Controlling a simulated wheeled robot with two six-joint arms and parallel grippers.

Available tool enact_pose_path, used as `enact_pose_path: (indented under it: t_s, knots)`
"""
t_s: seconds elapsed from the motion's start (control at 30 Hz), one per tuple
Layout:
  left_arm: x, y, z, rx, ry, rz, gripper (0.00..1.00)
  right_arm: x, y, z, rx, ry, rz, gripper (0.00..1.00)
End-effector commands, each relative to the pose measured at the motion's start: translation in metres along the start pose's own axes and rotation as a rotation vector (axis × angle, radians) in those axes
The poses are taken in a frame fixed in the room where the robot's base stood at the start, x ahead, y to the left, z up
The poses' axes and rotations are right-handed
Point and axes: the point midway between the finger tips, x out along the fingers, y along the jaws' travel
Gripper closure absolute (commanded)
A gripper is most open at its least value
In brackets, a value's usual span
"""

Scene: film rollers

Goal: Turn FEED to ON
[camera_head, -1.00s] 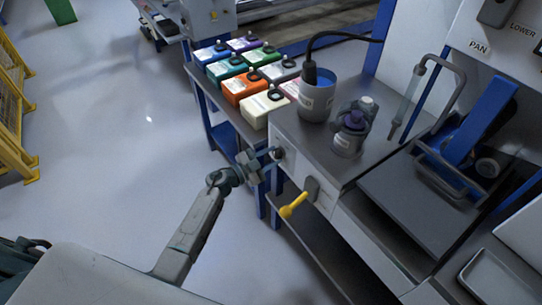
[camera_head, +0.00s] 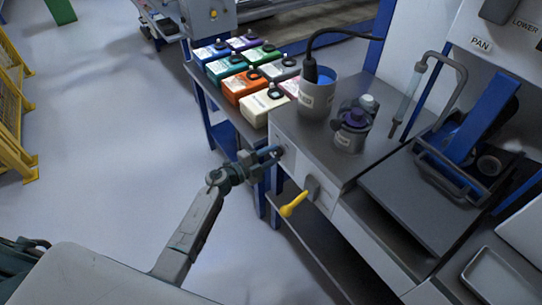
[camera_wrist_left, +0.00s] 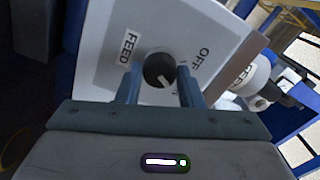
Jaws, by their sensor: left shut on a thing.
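The FEED knob (camera_wrist_left: 159,70) is a round black dial with a white pointer mark on a light panel (camera_wrist_left: 105,55). In the left wrist view, the FEED label lies left of it and OFF at upper right. The pointer slants to the lower right, toward a partly hidden label whose last letter looks like N. My left gripper (camera_head: 275,152) is at the cabinet's left-facing side, its two fingers on either side of the knob and shut on it. In the head view the fingers mostly hide the knob. My right gripper is not in view.
A yellow lever (camera_head: 293,205) sticks out of the same cabinet side. Coloured boxes (camera_head: 241,85) stand on a bench behind. A grey cup (camera_head: 317,98) and a purple-capped jar (camera_head: 351,130) stand on the cabinet top. Floor left of the cabinet is clear.

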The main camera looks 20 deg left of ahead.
Motion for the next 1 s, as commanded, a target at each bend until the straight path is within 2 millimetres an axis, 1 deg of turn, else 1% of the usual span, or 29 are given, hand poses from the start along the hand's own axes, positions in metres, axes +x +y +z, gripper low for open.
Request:
enact_pose_path:
  t_s: [0.43, 0.47, 0.5, 0.57, 0.87, 0.97, 1.0]
  knots:
    - [-0.001, 0.001, 0.000, 0.011, 0.000, 0.002, 0.89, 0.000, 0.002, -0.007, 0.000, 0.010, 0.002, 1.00]
    - [-0.001, 0.001, 0.000, 0.011, 0.000, 0.002, 0.62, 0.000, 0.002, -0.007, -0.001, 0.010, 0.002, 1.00]
    - [-0.001, 0.001, 0.000, 0.011, 0.000, 0.002, 0.55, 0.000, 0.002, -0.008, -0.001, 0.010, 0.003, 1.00]
    - [-0.001, 0.001, 0.000, 0.010, 0.000, 0.002, 0.45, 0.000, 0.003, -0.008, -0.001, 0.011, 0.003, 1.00]
    - [-0.002, 0.001, 0.000, 0.010, 0.000, 0.001, 0.45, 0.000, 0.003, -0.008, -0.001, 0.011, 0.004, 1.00]
    - [-0.010, 0.002, 0.001, 0.010, -0.002, 0.003, 0.45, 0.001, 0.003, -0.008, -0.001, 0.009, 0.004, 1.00]
    - [-0.016, 0.002, 0.001, 0.011, -0.002, 0.002, 0.45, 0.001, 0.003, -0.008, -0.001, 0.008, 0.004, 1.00]
